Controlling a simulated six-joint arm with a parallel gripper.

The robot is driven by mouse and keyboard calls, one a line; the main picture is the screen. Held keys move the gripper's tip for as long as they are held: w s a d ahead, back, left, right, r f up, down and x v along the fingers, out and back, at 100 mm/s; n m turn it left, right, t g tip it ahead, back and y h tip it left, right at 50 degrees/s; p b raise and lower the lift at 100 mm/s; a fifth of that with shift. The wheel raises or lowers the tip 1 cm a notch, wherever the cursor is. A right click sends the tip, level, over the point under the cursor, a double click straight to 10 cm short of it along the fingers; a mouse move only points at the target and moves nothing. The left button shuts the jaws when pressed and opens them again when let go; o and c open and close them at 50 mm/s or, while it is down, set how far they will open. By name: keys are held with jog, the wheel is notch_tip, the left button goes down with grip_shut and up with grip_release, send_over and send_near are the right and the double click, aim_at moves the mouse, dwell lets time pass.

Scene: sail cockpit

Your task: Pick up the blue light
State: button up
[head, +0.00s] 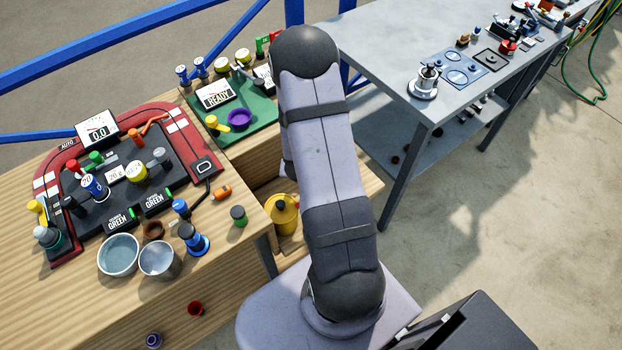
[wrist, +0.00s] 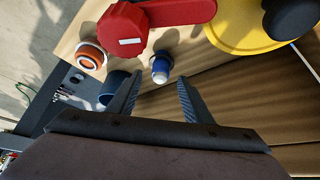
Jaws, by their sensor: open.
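In the wrist view, a small blue light (wrist: 160,66) with a pale whitish end stands on a brown wooden surface. My gripper (wrist: 160,77) is open and empty. Its two dark fingers point toward the light, one on each side of it in the picture, and the light appears just beyond the fingertips. I cannot tell the exact gap. In the head view my gripper is hidden behind my arm, and I cannot make out this light there.
In the wrist view, a red handle (wrist: 135,30) and a yellow object (wrist: 235,30) lie just beyond the light. An orange ringed piece (wrist: 91,54) and a dark blue cup (wrist: 112,88) are to its left. In the head view, a crowded wooden bench (head: 60,290) is at left.

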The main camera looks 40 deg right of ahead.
jog(key=shift+s+a+p+x, duration=0.1)
jog(key=shift+p+x, duration=0.15)
jog(key=shift+x, duration=1.05)
jog(key=shift+s+a+p+x, duration=0.1)
jog(key=shift+p+x, duration=0.1)
jog(key=shift+x, duration=1.1)
jog(key=shift+f, duration=0.15)
jog(key=c, duration=0.8)
